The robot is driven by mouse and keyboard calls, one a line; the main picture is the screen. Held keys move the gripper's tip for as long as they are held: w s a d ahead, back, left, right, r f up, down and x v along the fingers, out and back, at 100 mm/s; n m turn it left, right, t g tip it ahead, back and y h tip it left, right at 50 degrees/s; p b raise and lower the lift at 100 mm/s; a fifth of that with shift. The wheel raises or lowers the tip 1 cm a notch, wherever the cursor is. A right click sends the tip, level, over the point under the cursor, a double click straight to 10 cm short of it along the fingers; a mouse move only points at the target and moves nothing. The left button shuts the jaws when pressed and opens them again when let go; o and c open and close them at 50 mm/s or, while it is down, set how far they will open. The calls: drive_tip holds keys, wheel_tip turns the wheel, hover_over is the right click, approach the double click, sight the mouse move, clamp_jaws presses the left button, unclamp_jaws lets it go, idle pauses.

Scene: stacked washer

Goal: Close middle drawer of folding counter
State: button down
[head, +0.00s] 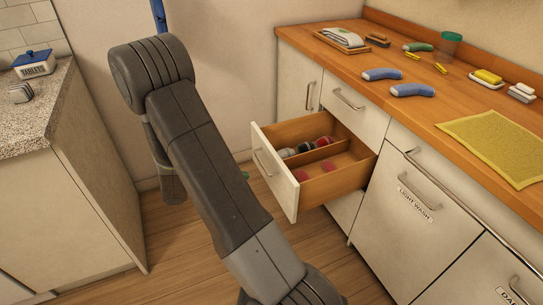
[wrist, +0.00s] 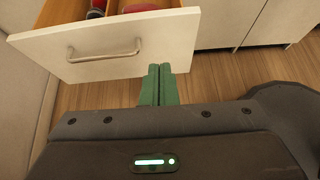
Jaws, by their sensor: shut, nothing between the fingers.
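The middle drawer (head: 276,178) of the folding counter stands pulled out, with a white front, a curved metal handle and a wooden inside. Dark and red rolled items lie in its compartments. In the wrist view the drawer front (wrist: 120,62) fills the upper left, with its handle (wrist: 104,52) across it. My gripper (wrist: 158,68) has green fingers that are shut and empty. In that view they are in line with the lower right part of the drawer front; I cannot tell if they touch it. In the head view my arm hides most of the gripper.
A closed drawer (head: 353,108) and a "LIGHT WASH" front (head: 415,215) adjoin the open drawer. A stone-topped cabinet (head: 75,200) stands at left. Wooden floor lies between.

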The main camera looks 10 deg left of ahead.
drive_tip(key=b, duration=0.2)
approach(284, 174)
drive_tip(key=x, duration=0.3)
drive_tip(key=f+x, duration=0.1)
drive_tip(key=x, duration=0.1)
drive_tip(key=shift+a+f, duration=0.15)
drive_tip(key=shift+w+d, duration=0.45)
drive_tip(key=shift+d, duration=0.1)
drive_tip(key=shift+d, duration=0.1)
drive_tip(key=w+d+b, duration=0.3)
drive_tip(key=w+d, duration=0.6)
drive_tip(key=d, duration=0.5)
drive_tip(key=w+d+b, duration=0.4)
drive_tip(key=w+d, duration=0.6)
drive_tip(key=d, duration=0.4)
drive_tip(key=shift+d+r, duration=0.2)
drive_tip(key=shift+r, duration=0.05)
drive_tip(key=shift+w+r, duration=0.1)
drive_tip(key=shift+w, duration=0.05)
